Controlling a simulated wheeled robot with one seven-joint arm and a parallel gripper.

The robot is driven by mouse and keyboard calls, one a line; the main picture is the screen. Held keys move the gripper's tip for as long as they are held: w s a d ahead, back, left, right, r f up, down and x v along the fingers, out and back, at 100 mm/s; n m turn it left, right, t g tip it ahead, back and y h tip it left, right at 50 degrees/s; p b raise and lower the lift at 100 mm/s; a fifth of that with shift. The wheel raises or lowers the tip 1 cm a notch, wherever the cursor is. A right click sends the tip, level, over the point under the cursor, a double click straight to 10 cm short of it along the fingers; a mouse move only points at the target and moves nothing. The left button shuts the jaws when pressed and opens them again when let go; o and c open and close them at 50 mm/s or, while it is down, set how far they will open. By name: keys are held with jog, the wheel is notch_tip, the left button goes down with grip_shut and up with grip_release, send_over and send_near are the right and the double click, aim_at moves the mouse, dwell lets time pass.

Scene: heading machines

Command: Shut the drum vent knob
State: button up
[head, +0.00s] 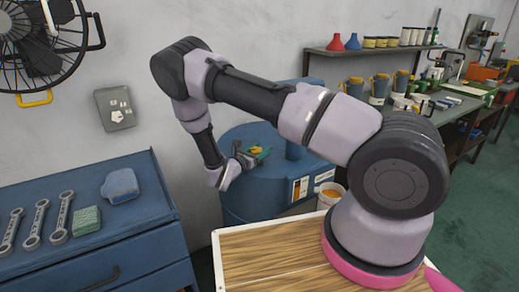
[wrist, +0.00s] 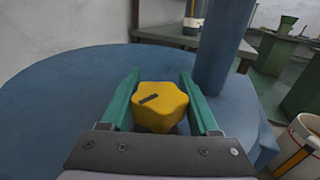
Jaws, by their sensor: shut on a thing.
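The drum vent knob (wrist: 160,108) is yellow and lobed, with a dark slanted mark on top. It sits on the lid of the blue drum (wrist: 60,100), and it shows small in the head view (head: 256,150). My gripper (wrist: 160,80) has its green fingers on either side of the knob and is shut on it. The head view shows my gripper (head: 254,156) low over the drum (head: 240,195). The knob's underside and base are hidden.
A blue upright pipe (wrist: 220,50) rises from the lid close to the right finger. A white bucket (head: 330,194) stands right of the drum. A blue cabinet (head: 140,230) with wrenches (head: 36,224) is at left. A loaded shelf bench (head: 375,55) stands behind.

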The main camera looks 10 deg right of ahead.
jog(key=m+g+h, duration=0.1)
jog(key=m+g, duration=0.1)
jog(key=m+g+h, duration=0.1)
jog(key=g+h, duration=0.1)
jog(key=g, duration=0.1)
jog(key=shift+s+d+m, duration=0.2)
jog(key=shift+s+m, duration=0.2)
jog(key=m+g, duration=0.1)
jog(key=g, duration=0.1)
jog(key=s+m+g+h, duration=0.1)
jog(key=m+g, duration=0.1)
jog(key=g, duration=0.1)
jog(key=shift+d+m+g, duration=0.15)
jog(key=shift+m+g, duration=0.15)
jog(key=m+g, duration=0.1)
jog(key=g, duration=0.1)
jog(key=m+g, duration=0.1)
jog(key=g, duration=0.1)
jog(key=shift+s+m, duration=0.3)
jog(key=shift+s, duration=0.05)
jog(key=shift+s+a+m+g+y, duration=0.15)
jog(key=shift+m+g+y, duration=0.1)
jog(key=shift+m+g, duration=0.5)
jog(key=shift+s+m+g+y, duration=0.15)
jog(key=shift+m+g+y, duration=0.25)
jog(key=shift+g, duration=0.65)
jog(key=shift+s+a+m+g+y, duration=0.1)
jog(key=shift+s+m+g+y, duration=0.05)
jog(key=shift+m+g, duration=0.65)
